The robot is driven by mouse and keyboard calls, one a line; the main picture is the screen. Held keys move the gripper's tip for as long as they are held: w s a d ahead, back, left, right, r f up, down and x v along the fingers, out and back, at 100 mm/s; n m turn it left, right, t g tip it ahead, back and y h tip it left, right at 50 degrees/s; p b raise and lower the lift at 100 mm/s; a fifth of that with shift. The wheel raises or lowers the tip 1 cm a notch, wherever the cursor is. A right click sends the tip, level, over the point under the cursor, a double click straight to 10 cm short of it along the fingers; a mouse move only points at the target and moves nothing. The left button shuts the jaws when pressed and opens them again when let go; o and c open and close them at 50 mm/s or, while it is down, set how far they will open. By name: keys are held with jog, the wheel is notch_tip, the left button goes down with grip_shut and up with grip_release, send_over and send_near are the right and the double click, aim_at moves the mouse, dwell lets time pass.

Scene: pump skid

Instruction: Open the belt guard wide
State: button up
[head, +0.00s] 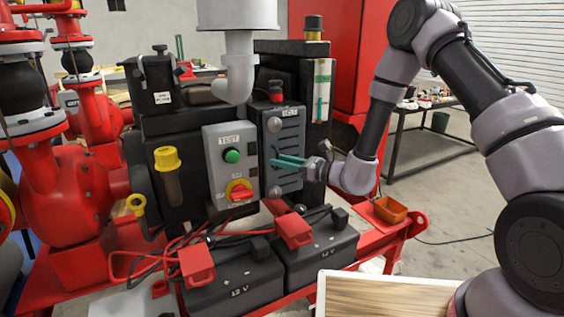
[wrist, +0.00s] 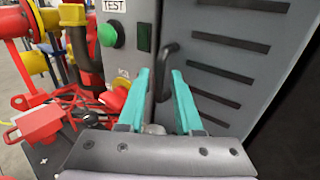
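The belt guard (head: 290,140) is a dark grey slotted panel with a "BELT" label, beside the test panel in the head view. It looks shut. In the wrist view the slotted guard (wrist: 235,50) fills the right side, with a dark bar handle (wrist: 166,72) near its left edge. My gripper (head: 276,161) is in front of the guard's left part, and its teal fingers hide some of it. In the wrist view my gripper (wrist: 159,72) is open, fingers on either side of the handle's line. I cannot tell whether they touch it.
The grey test panel (head: 217,170) with a green button and red-yellow switch stands left of the guard. Two black batteries (head: 318,248) with red clamps sit below. Open floor lies to the right.

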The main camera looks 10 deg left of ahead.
grip_shut()
dwell(1.2)
